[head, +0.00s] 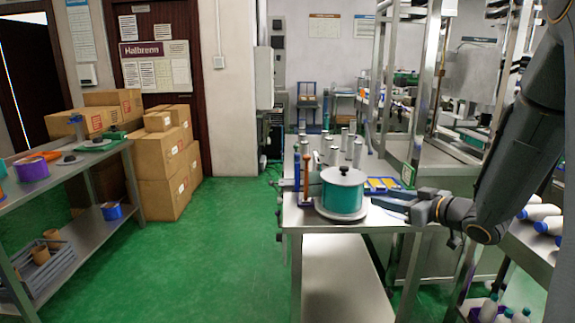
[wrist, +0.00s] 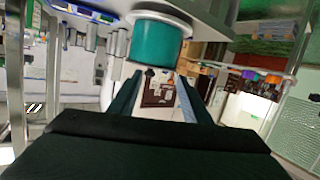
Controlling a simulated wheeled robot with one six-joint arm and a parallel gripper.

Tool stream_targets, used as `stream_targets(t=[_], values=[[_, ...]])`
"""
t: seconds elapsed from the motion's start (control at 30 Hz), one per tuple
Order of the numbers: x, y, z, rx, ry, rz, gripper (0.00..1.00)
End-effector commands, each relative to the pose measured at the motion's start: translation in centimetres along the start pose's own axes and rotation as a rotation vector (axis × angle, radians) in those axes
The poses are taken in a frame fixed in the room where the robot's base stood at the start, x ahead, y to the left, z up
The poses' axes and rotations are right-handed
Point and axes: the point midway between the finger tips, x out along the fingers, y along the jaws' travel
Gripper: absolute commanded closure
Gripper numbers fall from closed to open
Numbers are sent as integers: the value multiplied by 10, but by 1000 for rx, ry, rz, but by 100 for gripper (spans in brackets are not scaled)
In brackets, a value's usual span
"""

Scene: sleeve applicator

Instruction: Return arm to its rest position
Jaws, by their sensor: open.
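My gripper (head: 393,199) is at the right end of the steel table in the head view, its fingers pointing left. The fingers are apart and hold nothing; they also show in the wrist view (wrist: 158,92). Just left of the fingertips, a teal roll (head: 342,198) with a pale round top plate and black knob stands on a pale disc on the table. The roll also shows beyond the fingers in the wrist view (wrist: 157,42). I cannot tell whether the fingertips touch it. My arm comes in from the right edge.
The steel table (head: 310,219) also carries several silver cylinders (head: 333,155), an orange-brown post (head: 306,180) and a blue-edged tray (head: 383,184). A steel frame (head: 424,100) stands behind. White bottles (head: 538,212) lie on a rack at right. Green floor (head: 215,250) is open at left.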

Motion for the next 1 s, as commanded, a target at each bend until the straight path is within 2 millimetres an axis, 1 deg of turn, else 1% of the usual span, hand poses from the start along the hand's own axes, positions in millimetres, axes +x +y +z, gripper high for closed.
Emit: stream_targets(t=[0.1,0.17,0.27,0.37,0.47,0.57,0.6,0.67,0.7,0.8,0.9,1.0], values=[[4,2,8,0,-102,88,56],[2,2,14,7,-170,144,56],[-7,-2,30,33,-313,241,56],[-26,-15,50,78,-472,321,56],[-52,-39,70,140,-634,375,56],[-84,-75,89,215,-801,401,56],[-98,-92,96,247,-868,400,56],[-119,-119,105,297,-966,396,56],[-133,-138,109,332,-1027,387,56],[-163,-182,116,408,-1157,351,56],[-185,-214,119,462,-1246,316,56],[-198,-231,120,494,-1294,292,56]])
